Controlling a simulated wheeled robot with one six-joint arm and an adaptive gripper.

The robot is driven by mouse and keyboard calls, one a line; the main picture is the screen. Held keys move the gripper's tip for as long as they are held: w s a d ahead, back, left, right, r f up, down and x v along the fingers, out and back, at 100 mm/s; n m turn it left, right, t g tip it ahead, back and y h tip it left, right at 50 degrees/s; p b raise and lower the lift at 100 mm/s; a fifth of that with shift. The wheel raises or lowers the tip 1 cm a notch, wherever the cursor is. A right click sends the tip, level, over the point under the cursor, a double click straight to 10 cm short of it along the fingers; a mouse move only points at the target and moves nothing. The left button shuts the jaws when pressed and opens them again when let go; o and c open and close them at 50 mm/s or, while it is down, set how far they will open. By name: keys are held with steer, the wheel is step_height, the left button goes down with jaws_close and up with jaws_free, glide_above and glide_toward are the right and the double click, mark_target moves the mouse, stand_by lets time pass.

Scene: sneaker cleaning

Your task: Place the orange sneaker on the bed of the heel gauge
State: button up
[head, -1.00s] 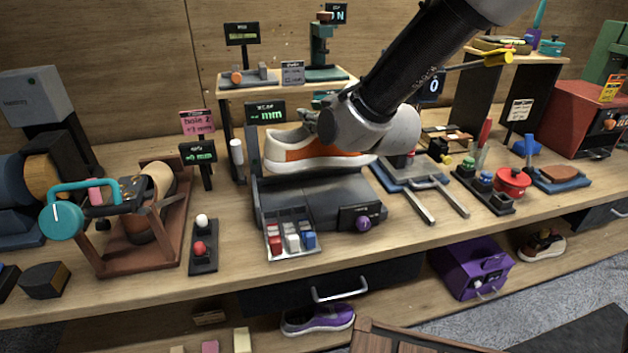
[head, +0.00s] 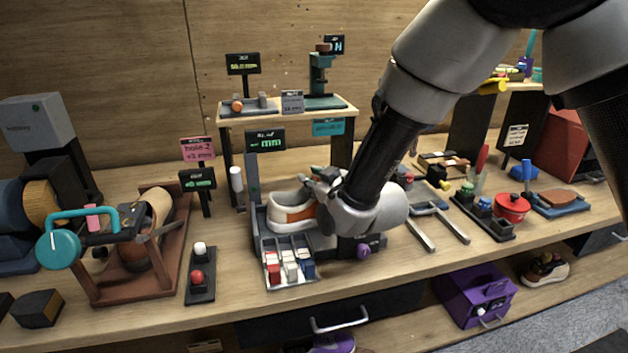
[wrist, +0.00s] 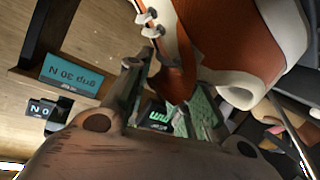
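The orange sneaker (head: 293,214), orange with a white sole and heel, is low over the bed of the heel gauge, beside its dark upright plate (head: 254,182). I cannot tell whether the sole touches the bed. My gripper (head: 321,190) is at the sneaker's right side, and my wrist hides the far part of the shoe and much of the bed. In the wrist view, the orange upper (wrist: 178,82) reaches between the fingers of my gripper (wrist: 172,92), which look closed on it. The gauge's display (head: 265,141) behind reads mm.
A small raised shelf (head: 285,108) stands behind. A brown clamp stand (head: 130,285) and a two-button box (head: 200,275) are to the left.

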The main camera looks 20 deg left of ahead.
steer(key=o, duration=0.4)
steer(key=shift+c, duration=0.2)
steer(key=v, duration=1.2)
